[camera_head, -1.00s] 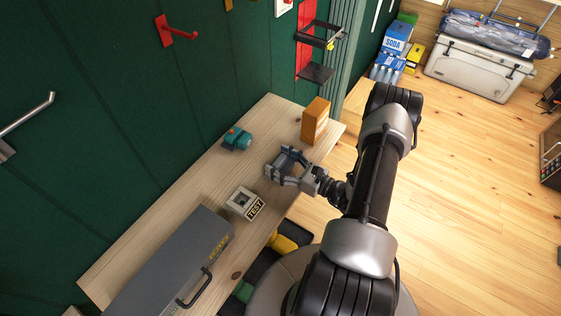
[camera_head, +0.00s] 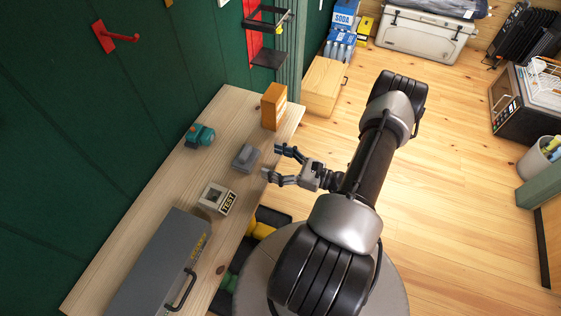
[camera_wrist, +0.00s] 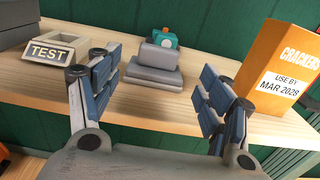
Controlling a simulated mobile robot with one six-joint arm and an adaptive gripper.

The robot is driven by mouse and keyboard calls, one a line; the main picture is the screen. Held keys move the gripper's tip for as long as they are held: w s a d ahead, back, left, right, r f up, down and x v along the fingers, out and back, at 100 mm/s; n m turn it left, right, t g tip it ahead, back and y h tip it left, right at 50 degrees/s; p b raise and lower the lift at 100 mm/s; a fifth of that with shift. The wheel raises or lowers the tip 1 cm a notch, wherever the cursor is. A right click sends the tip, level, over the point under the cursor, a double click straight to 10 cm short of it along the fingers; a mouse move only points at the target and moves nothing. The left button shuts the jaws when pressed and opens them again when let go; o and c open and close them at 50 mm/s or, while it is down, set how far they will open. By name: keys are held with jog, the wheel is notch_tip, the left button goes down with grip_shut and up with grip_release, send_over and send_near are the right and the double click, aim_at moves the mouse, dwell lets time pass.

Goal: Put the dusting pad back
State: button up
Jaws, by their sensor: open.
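The dusting pad appears to be the grey pad with a raised grey block on top (camera_head: 245,157). It lies flat on the wooden shelf (camera_head: 160,213), between the TEST box and the crackers box. In the wrist view the pad (camera_wrist: 155,64) is straight ahead, between and beyond the fingers. My gripper (camera_head: 272,161) is open and empty at the shelf's front edge, to the right of the pad and apart from it. The open fingers (camera_wrist: 158,75) also show in the wrist view.
The TEST box (camera_head: 217,199), a teal object (camera_head: 199,135) and the orange crackers box (camera_head: 273,106) stand on the shelf around the pad. A grey case (camera_head: 160,262) fills the near end. Open floor (camera_head: 450,180) lies to the right.

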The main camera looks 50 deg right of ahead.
jog(key=a+r+n+g+y, duration=0.5)
jog(key=a+r+n+g, duration=1)
jog(key=a+r+n, duration=0.35)
jog(key=s+a+r+n+t+h, duration=0.1)
jog(key=s+a+r+n+h, duration=0.1)
jog(key=s+r+n+h, duration=0.3)
jog(key=s+a+r+n+t+h, duration=0.1)
jog(key=s+a+r+n+h, duration=0.2)
jog(key=r+n, duration=0.4)
jog(key=s+n+h, duration=0.1)
jog(key=h, duration=0.1)
jog(key=shift+s+a+r+n+t+h, duration=0.3)
jog(key=shift+s+r+n+t+h, duration=0.05)
jog(key=shift+s+r+t+h, duration=0.05)
jog(key=shift+f, duration=0.1)
jog(key=shift+d, duration=0.1)
